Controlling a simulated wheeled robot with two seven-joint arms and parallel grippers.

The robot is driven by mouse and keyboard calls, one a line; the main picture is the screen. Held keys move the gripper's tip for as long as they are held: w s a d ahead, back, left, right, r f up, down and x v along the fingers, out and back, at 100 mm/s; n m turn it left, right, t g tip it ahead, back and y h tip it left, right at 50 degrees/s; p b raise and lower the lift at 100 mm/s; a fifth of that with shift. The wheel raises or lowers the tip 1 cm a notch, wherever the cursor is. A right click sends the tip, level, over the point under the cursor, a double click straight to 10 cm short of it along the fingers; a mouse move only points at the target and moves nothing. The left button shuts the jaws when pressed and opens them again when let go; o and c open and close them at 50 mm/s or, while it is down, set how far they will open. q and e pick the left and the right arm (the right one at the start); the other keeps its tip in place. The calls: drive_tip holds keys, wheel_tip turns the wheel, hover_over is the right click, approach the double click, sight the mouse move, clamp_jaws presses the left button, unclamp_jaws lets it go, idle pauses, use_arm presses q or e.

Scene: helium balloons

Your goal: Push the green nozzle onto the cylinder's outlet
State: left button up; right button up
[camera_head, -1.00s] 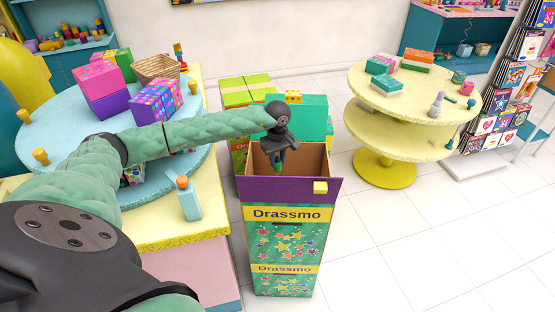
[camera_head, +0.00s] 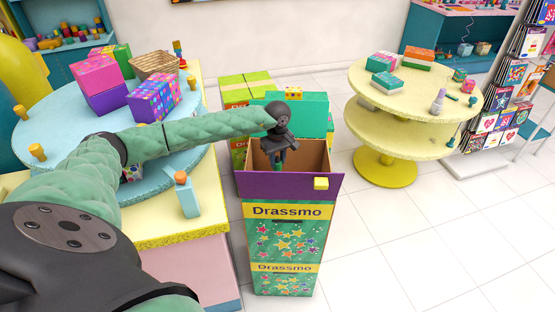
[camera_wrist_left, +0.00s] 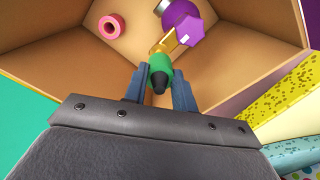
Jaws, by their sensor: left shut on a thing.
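My left gripper (camera_head: 279,162) reaches down into the open top of the tall Drassmo box (camera_head: 290,187). In the left wrist view the gripper (camera_wrist_left: 161,92) is shut on the green nozzle (camera_wrist_left: 159,65), whose black tip (camera_wrist_left: 159,86) points toward the camera. Just beyond the nozzle is the cylinder's gold outlet (camera_wrist_left: 170,44), with a purple star-shaped knob (camera_wrist_left: 198,31) beside it. The cylinder's purple top (camera_wrist_left: 181,13) is partly hidden. Nozzle and outlet look lined up and very close; I cannot tell if they are joined. My right gripper is out of view.
The cardboard walls (camera_wrist_left: 60,55) surround the gripper closely. A pink ring (camera_wrist_left: 111,26) lies inside the box. A yellow-and-blue display table (camera_head: 210,212) stands left, with a blue bottle (camera_head: 188,198) near its edge. A round yellow table (camera_head: 390,130) stands right; the floor between is clear.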

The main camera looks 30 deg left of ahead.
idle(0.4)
use_arm(q)
drive_tip(key=shift+b, duration=0.45)
drive_tip(key=shift+f+b, duration=1.75)
idle(0.4)
drive_tip(key=o, duration=1.1)
drive_tip(key=shift+r, duration=0.15)
drive_tip(key=shift+r+p, duration=0.75)
drive_tip(key=shift+r, duration=3.1)
